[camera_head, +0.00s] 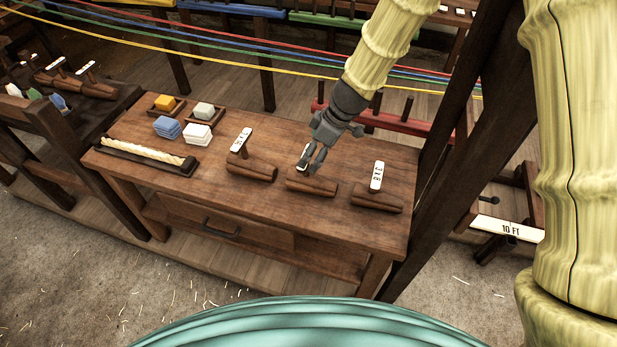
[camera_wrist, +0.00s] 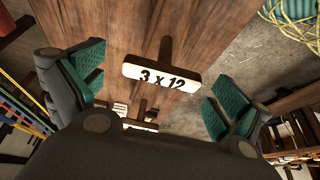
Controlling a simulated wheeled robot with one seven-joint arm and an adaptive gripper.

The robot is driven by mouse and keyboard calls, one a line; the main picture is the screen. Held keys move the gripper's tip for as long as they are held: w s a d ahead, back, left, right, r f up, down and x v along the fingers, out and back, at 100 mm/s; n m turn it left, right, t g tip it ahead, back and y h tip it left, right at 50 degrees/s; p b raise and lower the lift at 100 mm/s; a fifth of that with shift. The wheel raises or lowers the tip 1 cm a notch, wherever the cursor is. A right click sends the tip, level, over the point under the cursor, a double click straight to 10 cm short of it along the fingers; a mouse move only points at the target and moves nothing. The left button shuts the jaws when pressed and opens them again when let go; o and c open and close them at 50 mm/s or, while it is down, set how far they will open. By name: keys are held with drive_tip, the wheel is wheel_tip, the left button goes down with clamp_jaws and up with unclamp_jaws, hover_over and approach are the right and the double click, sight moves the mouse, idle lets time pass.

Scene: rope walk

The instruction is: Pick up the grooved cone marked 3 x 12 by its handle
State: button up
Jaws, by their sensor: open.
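The grooved cone marked 3 x 12 (camera_wrist: 161,77) shows its white label between my fingers in the wrist view. In the head view, the middle dark wooden cone (camera_head: 314,184) lies on the workbench directly under my gripper (camera_head: 313,160). Its handle is mostly hidden there by my fingers, with a bit of white label showing. My gripper is open, with one green-padded finger on either side of the label in the wrist view. I cannot tell whether the fingers touch the handle.
A similar cone (camera_head: 251,170) lies left and another, marked 3 x 8 (camera_head: 376,198), lies right on the workbench (camera_head: 205,207). A tray with pale rope (camera_head: 145,153) and colored blocks (camera_head: 167,127) stand farther left. A dark post (camera_head: 468,120) rises beyond the right edge.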

sight(297, 179)
drive_tip(key=shift+s+a+f+p, duration=0.35)
drive_tip(key=shift+s+f+p, duration=0.2)
drive_tip(key=shift+f+p, duration=0.25)
drive_tip(key=shift+w+a+f, duration=0.2)
drive_tip(key=shift+w+f, duration=0.05)
drive_tip(key=shift+f, duration=0.2)
drive_tip(key=shift+w+a+f, duration=0.15)
drive_tip(key=shift+w+f, duration=0.05)
drive_tip(key=shift+f, duration=0.25)
drive_tip(key=shift+w+f+p, duration=0.2)
drive_tip(key=shift+f+p, duration=0.1)
drive_tip(key=shift+f, duration=0.05)
drive_tip(key=shift+s+r, duration=0.2)
drive_tip(key=shift+s, duration=0.1)
drive_tip(key=shift+w+f, duration=0.15)
drive_tip(key=shift+w, duration=0.05)
drive_tip(key=c, duration=1.5)
